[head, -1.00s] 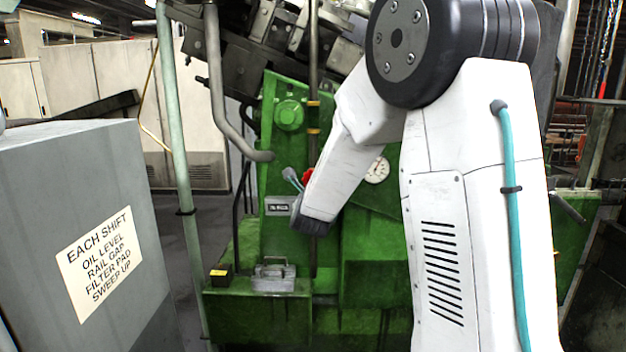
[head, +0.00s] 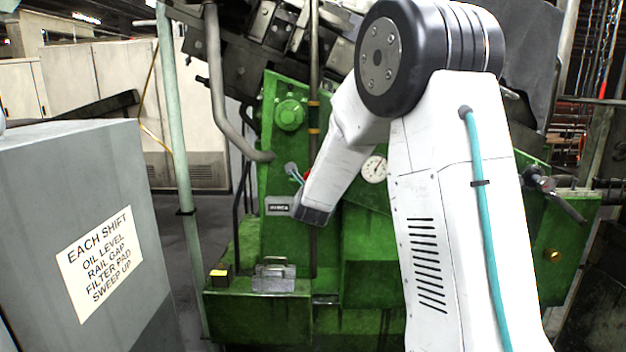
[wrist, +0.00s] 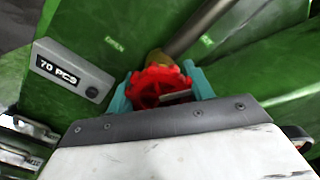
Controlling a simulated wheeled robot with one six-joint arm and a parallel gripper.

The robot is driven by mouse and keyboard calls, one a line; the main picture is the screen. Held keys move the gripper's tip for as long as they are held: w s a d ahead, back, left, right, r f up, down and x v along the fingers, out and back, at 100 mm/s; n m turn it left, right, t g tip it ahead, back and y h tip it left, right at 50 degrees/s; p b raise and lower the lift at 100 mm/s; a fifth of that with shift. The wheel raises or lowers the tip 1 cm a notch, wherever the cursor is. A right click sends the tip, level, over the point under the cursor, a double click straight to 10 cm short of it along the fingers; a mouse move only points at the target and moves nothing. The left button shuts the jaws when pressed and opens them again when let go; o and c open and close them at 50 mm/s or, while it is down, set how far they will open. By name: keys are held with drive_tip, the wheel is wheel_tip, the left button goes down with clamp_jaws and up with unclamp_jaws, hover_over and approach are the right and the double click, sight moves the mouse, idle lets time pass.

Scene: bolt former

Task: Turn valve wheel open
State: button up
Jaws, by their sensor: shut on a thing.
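The red valve wheel (wrist: 158,86) shows in the wrist view, upper middle, in front of a brass-coloured fitting on the green machine. My gripper (wrist: 160,90) has one teal finger on each side of the wheel and is shut on it. In the head view only a small red bit of the wheel (head: 306,174) shows beside my white arm, which hides the rest. The teal fingers of my gripper (head: 294,173) show partly there, to the left of the red. The word OPEN is marked on the green panel above left of the wheel in the wrist view.
In the head view, a gauge (head: 374,169) is right of my forearm, and a grey cabinet (head: 70,190) stands at left.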

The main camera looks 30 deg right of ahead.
drive_tip(key=n, duration=0.4)
drive_tip(key=shift+n, duration=0.3)
drive_tip(key=n, duration=0.3)
drive_tip(key=shift+n, duration=0.3)
drive_tip(key=n, duration=2.1)
drive_tip(key=shift+n, duration=0.4)
